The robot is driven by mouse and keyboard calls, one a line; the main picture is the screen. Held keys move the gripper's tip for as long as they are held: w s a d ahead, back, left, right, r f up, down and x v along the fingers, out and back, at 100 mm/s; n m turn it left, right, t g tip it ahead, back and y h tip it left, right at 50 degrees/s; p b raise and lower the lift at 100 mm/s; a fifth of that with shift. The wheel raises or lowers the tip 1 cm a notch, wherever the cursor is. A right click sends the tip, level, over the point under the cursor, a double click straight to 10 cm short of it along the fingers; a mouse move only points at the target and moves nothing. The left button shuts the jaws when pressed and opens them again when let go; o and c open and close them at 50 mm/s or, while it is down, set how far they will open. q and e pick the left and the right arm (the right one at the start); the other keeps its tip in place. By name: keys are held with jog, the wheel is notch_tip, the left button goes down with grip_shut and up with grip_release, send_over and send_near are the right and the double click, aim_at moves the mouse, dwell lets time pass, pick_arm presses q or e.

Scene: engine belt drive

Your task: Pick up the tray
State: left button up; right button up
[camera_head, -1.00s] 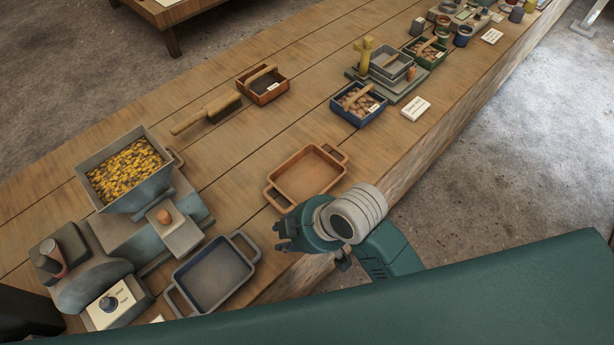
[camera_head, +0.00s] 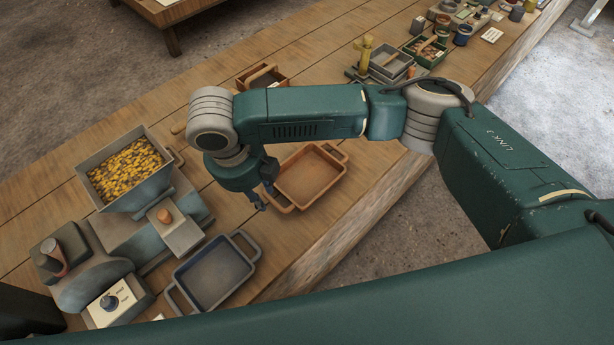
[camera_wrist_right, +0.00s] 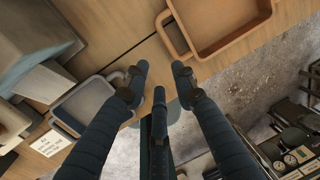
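An empty orange-brown tray (camera_head: 310,178) with a loop handle at each end lies on the wooden bench in the head view. It also shows at the top of the right wrist view (camera_wrist_right: 215,22). An empty blue-grey tray (camera_head: 213,272) lies nearer, at the bench's front edge; it is at the left in the wrist view (camera_wrist_right: 88,104). My right gripper (camera_head: 268,199) points down beside the orange-brown tray's near-left handle. In the wrist view its fingers (camera_wrist_right: 160,72) are apart with nothing between them. My left gripper is out of view.
A machine with a hopper (camera_head: 130,172) of yellow pieces stands left of the trays, with a control box (camera_head: 112,302) in front. My right arm spans the bench and covers part of it. Behind it is a small brown box (camera_head: 262,76). More boxes stand far right.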

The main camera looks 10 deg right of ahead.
jog(key=d, duration=0.1)
send_over(275, 206)
jog(key=shift+n, duration=0.3)
jog(key=f, duration=0.4)
jog(key=shift+s+a+f+p, duration=0.2)
jog(key=shift+a+f+p, duration=0.15)
jog(key=shift+f+p, duration=0.35)
jog(key=shift+f, duration=0.25)
jog(key=f, duration=0.2)
jog(key=f+p, duration=0.1)
jog(key=f, duration=0.1)
jog(key=shift+w+d+f, duration=0.1)
jog(key=shift+w+d, duration=0.05)
jog(key=shift+d, duration=0.15)
grip_shut()
